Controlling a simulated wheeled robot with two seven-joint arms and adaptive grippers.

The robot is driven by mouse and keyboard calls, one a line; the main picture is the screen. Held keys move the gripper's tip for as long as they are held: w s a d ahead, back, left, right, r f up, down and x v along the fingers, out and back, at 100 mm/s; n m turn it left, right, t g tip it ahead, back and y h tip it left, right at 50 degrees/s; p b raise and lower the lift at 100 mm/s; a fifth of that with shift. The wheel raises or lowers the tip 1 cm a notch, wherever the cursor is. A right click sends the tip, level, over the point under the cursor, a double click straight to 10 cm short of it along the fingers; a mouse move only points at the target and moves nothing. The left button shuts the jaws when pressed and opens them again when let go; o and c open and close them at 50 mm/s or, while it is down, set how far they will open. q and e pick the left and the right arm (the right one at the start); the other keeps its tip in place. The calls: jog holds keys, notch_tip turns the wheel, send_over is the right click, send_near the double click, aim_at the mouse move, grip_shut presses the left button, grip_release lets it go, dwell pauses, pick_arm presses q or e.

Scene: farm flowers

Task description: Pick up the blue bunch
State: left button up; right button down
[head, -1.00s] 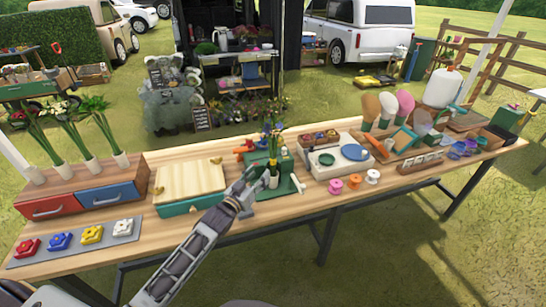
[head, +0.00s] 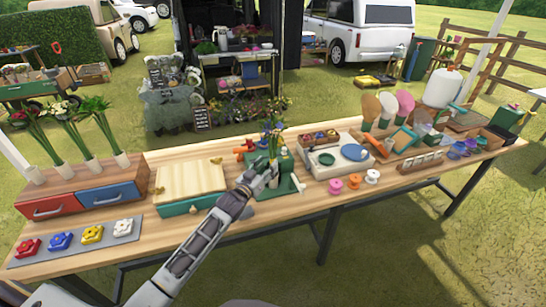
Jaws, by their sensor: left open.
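A flower bunch in a pale wrap (head: 273,150) stands upright on the green stand (head: 287,186) at the middle of the table. Its flower heads are small, with a bluish tint. My left gripper (head: 262,168) is open at the near left side of this bunch, its fingers close to the lower wrap. I cannot tell whether they touch it. The fingers partly hide the wrap. More bunches in pale wraps (head: 78,145) stand on the wooden cabinet at the left. My right gripper is not in view.
A cutting board (head: 189,180) on a green box lies left of the stand. The cabinet has a red drawer (head: 47,204) and a blue drawer (head: 107,193). Ribbon spools (head: 354,182) stand at the right, near the front edge. A white-topped device (head: 325,165) stands behind them.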

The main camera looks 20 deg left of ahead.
aim_at(272, 159)
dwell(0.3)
pick_arm(q)
jog(key=shift+x, duration=2.6)
jog(key=shift+r, duration=0.15)
grip_shut()
